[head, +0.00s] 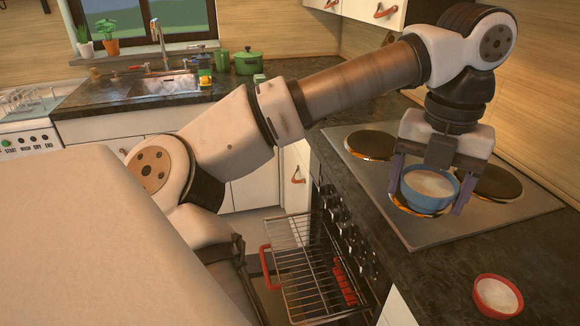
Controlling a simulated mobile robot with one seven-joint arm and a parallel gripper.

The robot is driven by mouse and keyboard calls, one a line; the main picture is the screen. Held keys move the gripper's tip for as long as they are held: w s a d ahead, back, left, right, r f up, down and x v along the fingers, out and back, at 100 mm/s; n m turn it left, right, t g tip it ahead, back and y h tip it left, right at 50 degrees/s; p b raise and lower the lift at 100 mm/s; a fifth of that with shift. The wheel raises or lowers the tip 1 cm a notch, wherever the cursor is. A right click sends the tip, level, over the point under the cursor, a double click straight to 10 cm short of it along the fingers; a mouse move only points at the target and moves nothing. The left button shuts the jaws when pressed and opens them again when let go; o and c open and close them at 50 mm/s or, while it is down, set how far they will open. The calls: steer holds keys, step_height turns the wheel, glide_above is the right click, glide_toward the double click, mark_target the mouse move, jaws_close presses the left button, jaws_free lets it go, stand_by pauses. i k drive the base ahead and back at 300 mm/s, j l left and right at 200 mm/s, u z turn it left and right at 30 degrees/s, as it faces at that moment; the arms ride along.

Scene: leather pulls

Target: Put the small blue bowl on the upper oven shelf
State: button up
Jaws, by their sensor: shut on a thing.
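The small blue bowl (430,188) has a pale inside and is held upright over the front burner area of the cooktop. My gripper (430,192) points down with a finger on each side of the bowl and is shut on it. The gap between the bowl's base and the cooktop is hard to judge. The upper oven shelf appears to be the wire rack (300,262), which sticks out below the counter at the lower middle. The oven's inside is hidden.
A red bowl (497,296) stands on the dark counter at the lower right. The cooktop (480,222) has several round burners, some with an orange glow. Oven knobs (345,222) line the front beside the rack. A green pot (248,62) stands far back by the sink.

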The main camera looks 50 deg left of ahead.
mark_target(303, 259)
steer(key=u, duration=0.8)
steer(key=j+u, duration=0.1)
steer(key=u, duration=0.15)
steer(key=i+j+u, duration=0.1)
steer(key=u, duration=0.2)
steer(key=i+j, duration=0.15)
steer(key=j, duration=0.2)
